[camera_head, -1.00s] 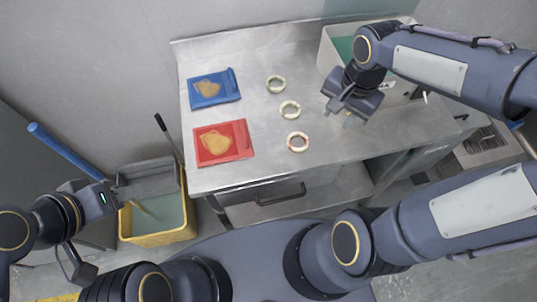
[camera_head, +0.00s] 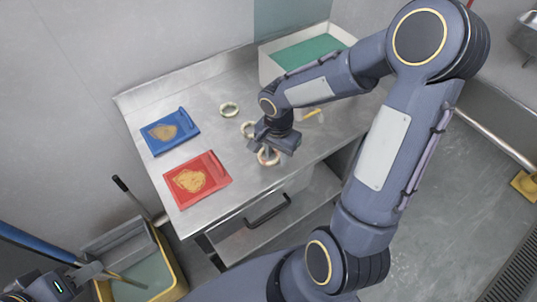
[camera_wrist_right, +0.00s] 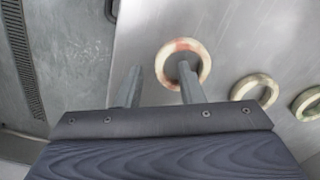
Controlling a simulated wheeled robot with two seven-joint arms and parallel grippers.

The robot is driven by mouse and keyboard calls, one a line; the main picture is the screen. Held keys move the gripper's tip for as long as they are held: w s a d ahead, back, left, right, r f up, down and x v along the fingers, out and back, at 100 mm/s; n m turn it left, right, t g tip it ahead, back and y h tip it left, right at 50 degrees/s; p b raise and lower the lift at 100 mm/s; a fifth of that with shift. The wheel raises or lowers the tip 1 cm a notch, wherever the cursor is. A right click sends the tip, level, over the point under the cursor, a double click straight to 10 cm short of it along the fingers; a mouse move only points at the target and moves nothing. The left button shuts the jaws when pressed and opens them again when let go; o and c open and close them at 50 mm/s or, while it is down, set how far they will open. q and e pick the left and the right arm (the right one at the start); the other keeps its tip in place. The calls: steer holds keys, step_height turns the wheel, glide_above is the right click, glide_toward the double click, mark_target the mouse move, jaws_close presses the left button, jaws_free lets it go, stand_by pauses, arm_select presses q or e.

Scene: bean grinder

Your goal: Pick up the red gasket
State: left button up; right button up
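The red gasket, a pale ring with reddish patches (camera_head: 268,158), lies on the metal table near its front edge. It also shows in the right wrist view (camera_wrist_right: 168,50). My right gripper (camera_head: 269,149) is right above it, pointing down, and partly covers it. In the right wrist view the two fingers (camera_wrist_right: 160,85) are apart with nothing gripped. One fingertip overlaps the ring's hole; I cannot tell whether it is inside or above it. My left gripper (camera_head: 88,274) is at the lower left by the yellow bin, partly out of frame; its fingers were wide apart earlier.
Two greenish-white rings (camera_head: 229,110) (camera_head: 249,129) lie further back on the table. A blue tray (camera_head: 185,118) and a red tray (camera_head: 215,165), each with a brown heap, lie left. A white bin (camera_head: 268,68) stands at the back right. A yellow bin (camera_head: 172,262) stands below.

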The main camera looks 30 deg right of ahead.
steer(key=shift+f, duration=0.35)
steer(key=shift+c, duration=0.4)
jaws_close()
